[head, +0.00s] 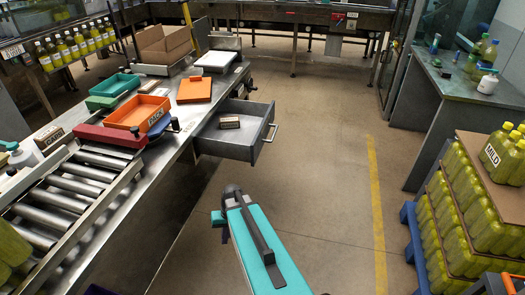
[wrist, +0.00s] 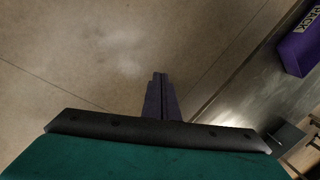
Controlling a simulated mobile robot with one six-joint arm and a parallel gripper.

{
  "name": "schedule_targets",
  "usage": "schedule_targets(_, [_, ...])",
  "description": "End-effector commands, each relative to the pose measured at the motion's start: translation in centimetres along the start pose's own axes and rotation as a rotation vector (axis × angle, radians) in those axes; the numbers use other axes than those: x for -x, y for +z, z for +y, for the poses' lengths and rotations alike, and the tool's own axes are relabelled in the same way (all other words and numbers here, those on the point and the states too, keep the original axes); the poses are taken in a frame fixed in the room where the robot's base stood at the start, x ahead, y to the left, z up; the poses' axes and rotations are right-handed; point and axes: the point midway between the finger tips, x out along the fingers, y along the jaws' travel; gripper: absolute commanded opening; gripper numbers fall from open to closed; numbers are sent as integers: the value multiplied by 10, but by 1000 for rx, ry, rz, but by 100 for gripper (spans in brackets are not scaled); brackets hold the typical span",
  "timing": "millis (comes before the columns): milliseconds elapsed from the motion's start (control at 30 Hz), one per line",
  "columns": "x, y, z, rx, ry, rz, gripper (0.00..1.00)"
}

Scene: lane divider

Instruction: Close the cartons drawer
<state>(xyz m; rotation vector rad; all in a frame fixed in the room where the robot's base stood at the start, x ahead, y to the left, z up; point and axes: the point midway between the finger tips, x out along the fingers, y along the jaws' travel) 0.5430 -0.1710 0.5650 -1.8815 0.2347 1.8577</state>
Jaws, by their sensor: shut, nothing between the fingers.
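The drawer (head: 243,149) under the right side of the steel bench stands pulled open, its front facing right into the aisle. Its bar handle (head: 269,132) is on that front. A small brown carton (head: 230,122) lies inside. My gripper (wrist: 160,76) shows in the wrist view with its dark fingers together and empty, above bare floor. In the head view my teal arm is in front of the drawer and apart from it; the fingers cannot be made out there. The drawer is not seen in the wrist view.
A roller conveyor (head: 75,185) and orange tray (head: 137,112) are on the bench. A purple bin (wrist: 301,42) shows at the wrist view's right. Stacked yellow bottles (head: 470,205) stand at the right. The floor (head: 320,130) between is clear.

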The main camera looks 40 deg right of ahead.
Motion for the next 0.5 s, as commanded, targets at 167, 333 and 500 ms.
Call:
schedule_targets(167, [59, -58, 34, -84, -49, 125, 0])
schedule_targets(333, [119, -102, 72, -155, -87, 243, 0])
schedule_targets(500, [186, -138, 116, -223, -116, 364, 0])
